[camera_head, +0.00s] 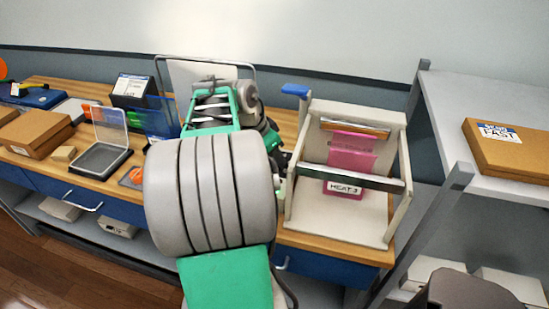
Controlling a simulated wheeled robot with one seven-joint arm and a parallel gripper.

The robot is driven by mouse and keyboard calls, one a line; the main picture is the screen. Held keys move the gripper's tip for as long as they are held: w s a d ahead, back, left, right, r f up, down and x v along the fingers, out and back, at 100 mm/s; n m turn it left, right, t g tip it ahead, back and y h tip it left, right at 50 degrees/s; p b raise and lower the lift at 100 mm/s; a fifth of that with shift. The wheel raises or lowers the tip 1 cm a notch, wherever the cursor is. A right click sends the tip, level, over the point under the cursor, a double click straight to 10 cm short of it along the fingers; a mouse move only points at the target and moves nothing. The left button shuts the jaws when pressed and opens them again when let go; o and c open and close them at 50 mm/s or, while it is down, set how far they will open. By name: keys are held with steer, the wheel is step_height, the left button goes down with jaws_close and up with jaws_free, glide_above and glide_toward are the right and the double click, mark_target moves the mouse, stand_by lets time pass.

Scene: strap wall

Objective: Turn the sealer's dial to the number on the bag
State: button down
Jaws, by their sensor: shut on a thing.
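The sealer (395,225) is a cream frame with a blue-ended lever (295,90) and a dark metal bar across its front. A pink bag (350,152) hangs in it, and its white label reads "HEAT 3". My gripper (283,163) is at the sealer's left side, mostly hidden behind my own green and grey arm. It is shut on what appears to be the dial on that side. The dial's face, numbers and pointer cannot be made out.
On the bench left of my arm are an open clear-lidded box (100,158), a cardboard box (36,132) and a dark sign stand (133,92). A grey shelf stands at right with a brown parcel (508,146) labelled "FAST". Its post is close to the sealer.

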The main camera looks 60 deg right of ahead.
steer(key=n+b, duration=0.1)
steer(key=n, duration=0.1)
steer(key=n+t+b, duration=0.1)
steer(key=n, duration=0.2)
steer(key=shift+s+f+n+t+h+b, duration=0.15)
steer(key=shift+n+t+h+b, duration=0.15)
steer(key=shift+h, duration=0.1)
steer(key=shift+a+n+t+b, duration=0.1)
steer(key=shift+n+t+b, duration=0.6)
steer(key=shift+n, duration=1.2)
steer(key=c, duration=1.3)
jaws_free()
steer(key=shift+v, duration=4)
